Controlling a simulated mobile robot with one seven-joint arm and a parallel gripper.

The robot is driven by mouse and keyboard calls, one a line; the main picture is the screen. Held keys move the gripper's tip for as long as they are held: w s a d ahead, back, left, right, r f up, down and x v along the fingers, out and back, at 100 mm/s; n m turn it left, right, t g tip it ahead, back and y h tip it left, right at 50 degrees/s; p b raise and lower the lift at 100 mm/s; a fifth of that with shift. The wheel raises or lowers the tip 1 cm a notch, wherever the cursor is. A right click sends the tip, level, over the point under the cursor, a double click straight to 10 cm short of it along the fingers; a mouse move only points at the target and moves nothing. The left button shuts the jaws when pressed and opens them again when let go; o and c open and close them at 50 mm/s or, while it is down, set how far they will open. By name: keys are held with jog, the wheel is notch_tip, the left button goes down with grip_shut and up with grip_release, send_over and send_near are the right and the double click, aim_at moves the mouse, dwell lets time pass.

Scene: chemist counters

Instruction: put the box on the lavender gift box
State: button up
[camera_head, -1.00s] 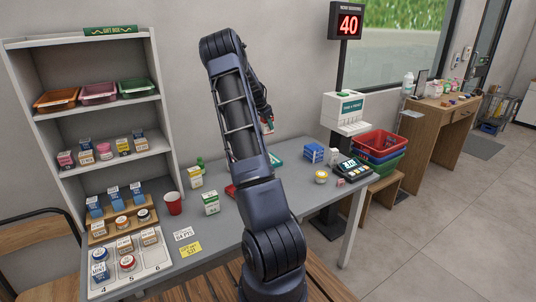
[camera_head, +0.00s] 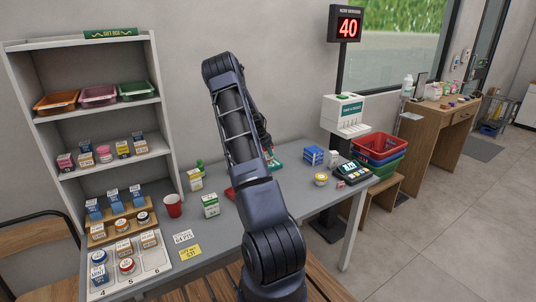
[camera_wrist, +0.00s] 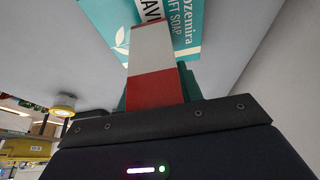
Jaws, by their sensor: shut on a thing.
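A box with a white and red face (camera_wrist: 153,65) is held in my gripper (camera_wrist: 160,100), seen in the wrist view. I cannot tell whether the two touch. In the head view the teal gift box (camera_head: 279,153) shows only partly on the table behind my arm. My gripper is mostly hidden there by the arm, low over the back of the table.
Green-and-white cartons (camera_head: 210,206), a red cup (camera_head: 172,205) and a red item (camera_head: 230,193) stand left of my arm. Blue boxes (camera_head: 313,155), a yellow-lidded jar (camera_head: 320,180) and a card terminal (camera_head: 353,172) are to the right. A shelf unit (camera_head: 165,130) stands at left.

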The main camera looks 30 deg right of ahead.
jog(key=shift+f, duration=0.6)
jog(key=o, duration=1)
jog(key=shift+f, duration=0.15)
